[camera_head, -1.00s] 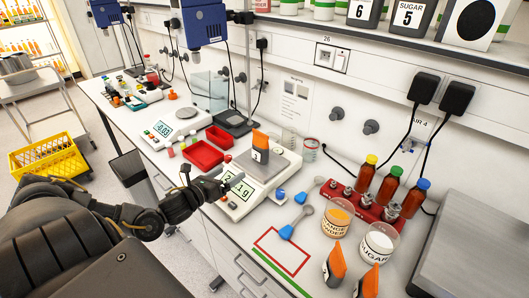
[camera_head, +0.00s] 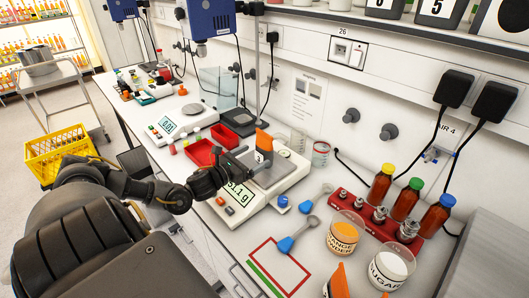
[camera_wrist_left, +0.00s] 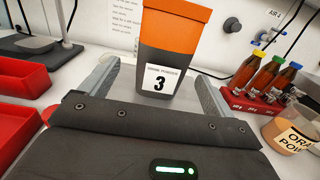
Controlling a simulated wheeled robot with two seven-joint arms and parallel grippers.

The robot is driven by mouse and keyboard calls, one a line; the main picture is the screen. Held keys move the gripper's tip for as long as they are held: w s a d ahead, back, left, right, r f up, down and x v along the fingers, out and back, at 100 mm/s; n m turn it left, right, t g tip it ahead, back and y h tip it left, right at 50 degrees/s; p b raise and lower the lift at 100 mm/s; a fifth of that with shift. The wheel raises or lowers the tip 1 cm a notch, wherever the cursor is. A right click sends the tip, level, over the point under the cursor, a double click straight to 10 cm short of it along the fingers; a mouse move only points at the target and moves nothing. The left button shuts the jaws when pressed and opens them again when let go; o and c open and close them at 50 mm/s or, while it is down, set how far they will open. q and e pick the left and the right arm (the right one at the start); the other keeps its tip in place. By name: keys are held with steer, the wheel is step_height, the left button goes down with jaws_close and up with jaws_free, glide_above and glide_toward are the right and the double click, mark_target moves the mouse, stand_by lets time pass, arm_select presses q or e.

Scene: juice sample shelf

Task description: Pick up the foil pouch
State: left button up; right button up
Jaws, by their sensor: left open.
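The foil pouch (camera_head: 264,143) is grey with an orange top and a white label marked 3. It stands upright on the pan of the white scale (camera_head: 262,202). In the left wrist view the pouch (camera_wrist_left: 168,50) stands ahead, between the lines of the two fingers. My left gripper (camera_head: 251,158) is open and at the pouch, with its fingers reaching to either side. I cannot tell whether a finger touches it. The gripper partly hides the pouch's lower part in the head view. My right gripper is not in view.
Red trays (camera_head: 203,152) lie left of the scale. Blue-ended scoops (camera_head: 298,234), a cup of orange powder (camera_head: 343,236), a sugar cup (camera_head: 388,268) and a red rack with bottles (camera_head: 362,220) are to the right. Another orange-topped pouch (camera_head: 338,282) stands at the front.

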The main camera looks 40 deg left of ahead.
mark_target(260, 151)
arm_select(q)
steer(key=shift+w+d+r, duration=0.1)
steer(key=w+p, duration=0.2)
steer(key=w, duration=0.1)
steer(key=w+p, duration=0.1)
steer(key=shift+w+d+r, duration=0.2)
steer(key=shift+d+r, duration=0.1)
steer(key=shift+r, duration=0.1)
steer(key=shift+w+f, duration=0.15)
steer(key=shift+w, duration=0.25)
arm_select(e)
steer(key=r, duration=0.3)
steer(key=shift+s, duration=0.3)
arm_select(q)
steer(key=shift+s, duration=0.1)
steer(key=shift+c, duration=0.9)
steer(key=c, duration=1.1)
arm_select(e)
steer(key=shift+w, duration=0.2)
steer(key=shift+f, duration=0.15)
